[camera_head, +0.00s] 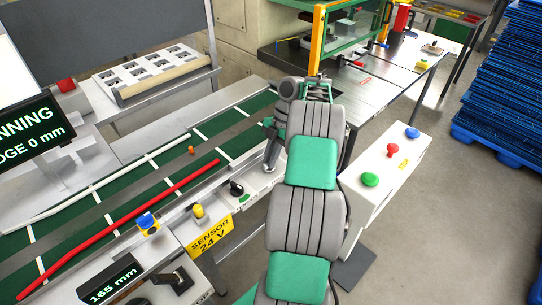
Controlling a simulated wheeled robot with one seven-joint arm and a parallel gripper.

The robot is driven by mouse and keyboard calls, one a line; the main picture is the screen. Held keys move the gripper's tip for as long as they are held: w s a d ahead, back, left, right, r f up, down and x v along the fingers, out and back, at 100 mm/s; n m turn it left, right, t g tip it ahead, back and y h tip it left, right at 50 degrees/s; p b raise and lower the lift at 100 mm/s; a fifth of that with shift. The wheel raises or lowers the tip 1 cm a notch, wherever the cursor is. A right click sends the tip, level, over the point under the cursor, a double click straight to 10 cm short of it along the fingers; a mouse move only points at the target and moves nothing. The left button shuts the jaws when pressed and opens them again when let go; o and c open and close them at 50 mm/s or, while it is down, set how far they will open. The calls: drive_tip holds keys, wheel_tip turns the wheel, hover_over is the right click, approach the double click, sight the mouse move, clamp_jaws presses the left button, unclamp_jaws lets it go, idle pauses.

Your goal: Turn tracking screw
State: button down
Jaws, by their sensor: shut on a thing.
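My gripper (269,164) is at the near edge of the green conveyor, at the far end of my grey and green arm. It points down at the metal side rail and is shut on a small part there, which I take to be the tracking screw. The fingers hide that part, so its head and angle cannot be seen. The conveyor belt (165,182) is green with white cross lines and a grey lengthwise strip. A screen (38,132) at the left reads "NNING" and "DGE 0 mm", partly cut off.
A black knob (237,188) with a green mark, a yellow sensor (198,210) and a blue-topped part (148,222) line the near rail. A red bar (125,225) lies along the belt. A white button box (385,170) stands right of my arm. Open floor lies farther right.

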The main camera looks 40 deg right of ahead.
drive_tip(key=shift+w+n+g+p, duration=0.1)
drive_tip(key=shift+n+g+p, duration=0.35)
drive_tip(key=shift+n, duration=0.55)
drive_tip(key=c, duration=1.5)
unclamp_jaws()
drive_tip(key=shift+o, duration=0.2)
drive_tip(key=p+v, duration=0.7)
drive_tip(key=p, duration=0.2)
drive_tip(key=shift+r+p, duration=0.3)
drive_tip(key=shift+r, duration=0.1)
drive_tip(key=shift+d, duration=0.15)
